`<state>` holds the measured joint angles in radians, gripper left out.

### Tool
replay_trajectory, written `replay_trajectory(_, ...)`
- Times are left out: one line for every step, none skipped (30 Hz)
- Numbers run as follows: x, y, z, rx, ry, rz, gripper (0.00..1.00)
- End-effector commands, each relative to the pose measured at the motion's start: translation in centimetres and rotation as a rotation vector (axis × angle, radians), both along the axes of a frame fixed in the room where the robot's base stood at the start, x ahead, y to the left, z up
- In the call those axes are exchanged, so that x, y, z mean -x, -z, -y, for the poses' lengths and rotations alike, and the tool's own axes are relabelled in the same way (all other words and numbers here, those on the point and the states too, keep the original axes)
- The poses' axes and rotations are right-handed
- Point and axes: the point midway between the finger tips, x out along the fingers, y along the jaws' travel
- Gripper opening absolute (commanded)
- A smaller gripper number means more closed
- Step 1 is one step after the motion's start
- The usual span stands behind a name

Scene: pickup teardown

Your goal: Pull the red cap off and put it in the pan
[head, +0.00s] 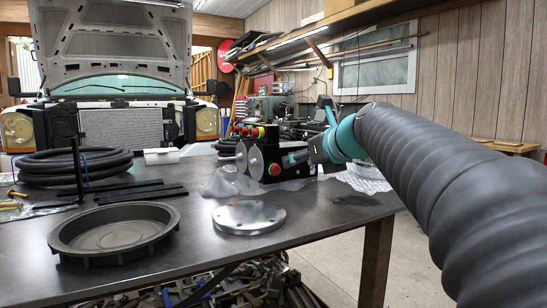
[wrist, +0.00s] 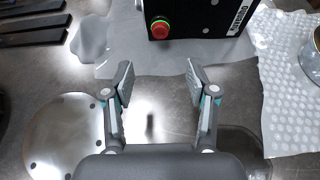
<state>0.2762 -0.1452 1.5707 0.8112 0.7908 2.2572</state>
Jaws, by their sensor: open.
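The red cap (wrist: 160,28) is a small round red piece with a green ring around it on the face of a black box (wrist: 205,18). In the head view the red cap (head: 274,169) sits low on the front of the black box. My gripper (wrist: 160,80) is open and empty, its two fingers wide apart and short of the cap, with bare sheet and tabletop between them. In the head view my gripper (head: 296,158) is small, beside the box. The pan (head: 115,232), a dark round tray with a raised rim, stands empty at the table's front left.
A flat metal disc (head: 248,216) lies between the pan and the box. Dark bars (head: 128,190) and a coiled hose (head: 70,165) lie at the left. Clear plastic lies under the box. A bubble-wrap sheet (wrist: 290,80) lies to the right.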

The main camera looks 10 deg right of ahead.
Motion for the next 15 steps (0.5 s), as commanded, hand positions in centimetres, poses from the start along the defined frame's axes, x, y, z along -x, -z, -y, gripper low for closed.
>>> replay_trajectory(-0.8,0.5,-0.4,0.000,-0.003,-0.002,0.58)
replay_trajectory(-1.3,0.7,-0.5,-0.001,-0.002,-0.003,0.58)
replay_trajectory(-1.9,0.9,-0.6,-0.001,-0.002,-0.003,0.58)
replay_trajectory(-2.4,1.1,-0.8,-0.001,-0.002,-0.003,0.58)
replay_trajectory(-2.8,1.3,-1.0,-0.001,-0.002,-0.003,0.58)
replay_trajectory(-3.4,1.6,-1.2,-0.001,-0.002,-0.003,0.58)
replay_trajectory(-3.8,1.7,-1.3,0.000,-0.002,-0.002,0.58)
replay_trajectory(-4.3,1.9,-1.5,0.000,-0.002,-0.002,0.58)
replay_trajectory(-4.9,2.2,-1.7,0.000,-0.003,-0.003,0.58)
replay_trajectory(-5.3,2.4,-1.8,0.001,-0.003,-0.003,0.58)
replay_trajectory(-5.8,2.6,-2.0,0.001,-0.002,-0.002,0.58)
replay_trajectory(-6.4,2.9,-2.1,0.001,-0.002,-0.002,0.58)
replay_trajectory(-6.8,3.0,-2.3,0.001,-0.002,-0.002,0.58)
replay_trajectory(-7.2,3.2,-2.4,0.002,-0.003,-0.002,0.58)
replay_trajectory(-7.7,3.4,-2.6,0.001,-0.002,-0.002,0.58)
